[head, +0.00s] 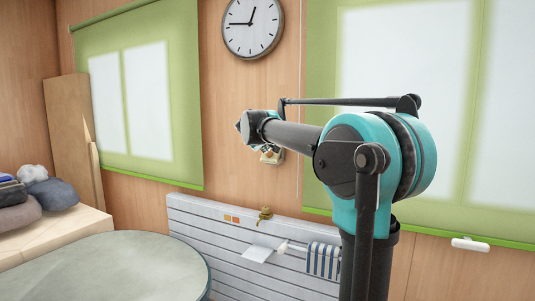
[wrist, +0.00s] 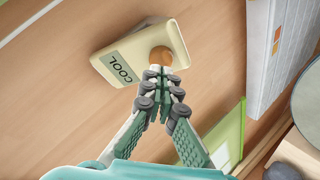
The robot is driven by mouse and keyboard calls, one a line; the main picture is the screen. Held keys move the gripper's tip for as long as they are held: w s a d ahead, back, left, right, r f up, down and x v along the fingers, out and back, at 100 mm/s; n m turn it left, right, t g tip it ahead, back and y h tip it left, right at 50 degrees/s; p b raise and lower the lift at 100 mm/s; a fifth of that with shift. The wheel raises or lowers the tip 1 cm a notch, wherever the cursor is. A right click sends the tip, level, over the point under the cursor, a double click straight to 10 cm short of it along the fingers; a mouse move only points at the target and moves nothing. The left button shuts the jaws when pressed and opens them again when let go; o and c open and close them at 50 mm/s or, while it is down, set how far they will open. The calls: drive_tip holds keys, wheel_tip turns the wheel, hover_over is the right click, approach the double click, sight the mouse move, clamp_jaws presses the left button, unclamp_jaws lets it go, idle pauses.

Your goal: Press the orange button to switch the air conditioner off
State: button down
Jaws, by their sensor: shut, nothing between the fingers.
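The air conditioner's control panel (wrist: 124,62) is a cream box on the wooden wall. Its small grey display (wrist: 121,71) reads COOL. The round orange button (wrist: 161,56) stands out from its face. My gripper (wrist: 160,74) is shut and empty, with its fingertips right at the button in the wrist view, covering its lower edge. I cannot tell whether they touch it. In the head view the panel (head: 271,157) shows small and partly covered below my arm's far end; the fingers cannot be made out there.
A white slatted radiator (head: 225,225) stands below on the wall, with a striped cloth (head: 323,260) hanging on it. Green blinds (head: 188,100) flank the panel and a clock (head: 252,27) hangs above. A round table (head: 110,268) is at front left.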

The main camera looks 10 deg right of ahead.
drive_tip(key=shift+w+d+f, duration=0.2)
drive_tip(key=shift+w+f, duration=0.05)
drive_tip(key=shift+w+d+f, duration=0.15)
drive_tip(key=shift+w+f, duration=0.05)
drive_tip(key=shift+w+d+f, duration=0.3)
drive_tip(key=shift+w+f, duration=0.05)
idle(0.4)
drive_tip(key=s+a+r, duration=0.1)
drive_tip(key=s+r, duration=0.1)
drive_tip(key=s+a+r, duration=0.1)
drive_tip(key=shift+s+a+r, duration=0.35)
drive_tip(key=shift+s+a, duration=0.05)
idle(0.4)
